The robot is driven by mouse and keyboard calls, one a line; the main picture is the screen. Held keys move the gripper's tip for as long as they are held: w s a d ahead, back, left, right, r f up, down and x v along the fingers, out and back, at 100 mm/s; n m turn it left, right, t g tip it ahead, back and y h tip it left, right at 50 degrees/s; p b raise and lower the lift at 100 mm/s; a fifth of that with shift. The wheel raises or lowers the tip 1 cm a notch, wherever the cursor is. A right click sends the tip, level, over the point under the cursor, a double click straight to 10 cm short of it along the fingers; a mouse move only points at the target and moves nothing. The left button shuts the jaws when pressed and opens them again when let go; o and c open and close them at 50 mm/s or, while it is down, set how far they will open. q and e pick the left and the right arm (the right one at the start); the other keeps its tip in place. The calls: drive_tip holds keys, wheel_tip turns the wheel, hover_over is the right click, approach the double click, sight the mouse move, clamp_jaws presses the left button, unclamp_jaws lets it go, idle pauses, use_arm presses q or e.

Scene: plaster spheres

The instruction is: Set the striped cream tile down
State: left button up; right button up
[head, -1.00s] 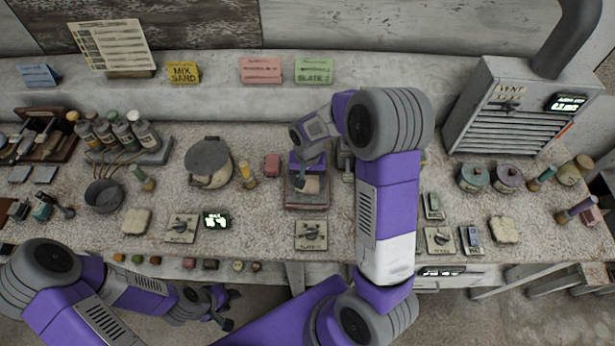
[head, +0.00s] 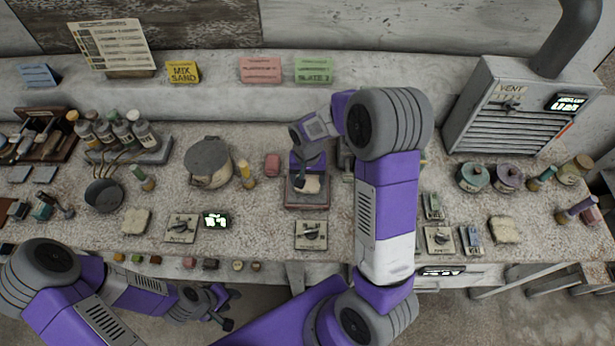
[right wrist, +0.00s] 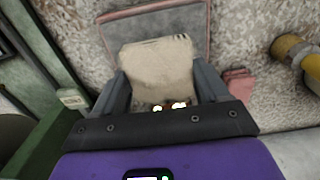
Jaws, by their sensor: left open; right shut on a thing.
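The cream tile (right wrist: 155,70), with dark stripes along its far edge, is between the two fingers of my right gripper (right wrist: 162,78). The gripper is shut on it. In the head view the tile (head: 312,185) shows small below the right gripper (head: 307,176), over a grey pad with a reddish rim (head: 307,207). The pad (right wrist: 200,16) lies under and beyond the tile in the right wrist view. I cannot tell whether the tile touches it. My left gripper (head: 222,308) is open and empty, low at the bench's front edge.
A pink block (head: 272,165) lies left of the pad and a yellow-capped bottle (head: 246,173) further left. A dial plate (head: 311,235) is in front of the pad. My right arm hides the bench to its right. A vent box (head: 520,105) stands at the back right.

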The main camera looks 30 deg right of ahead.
drive_tip(key=shift+f+b, duration=0.55)
drive_tip(key=shift+f, duration=0.15)
drive_tip(key=o, duration=1.2)
drive_tip(key=shift+r, duration=0.15)
drive_tip(key=shift+r+p, duration=1.6)
drive_tip(key=shift+r, duration=0.3)
drive_tip(key=shift+r, duration=0.1)
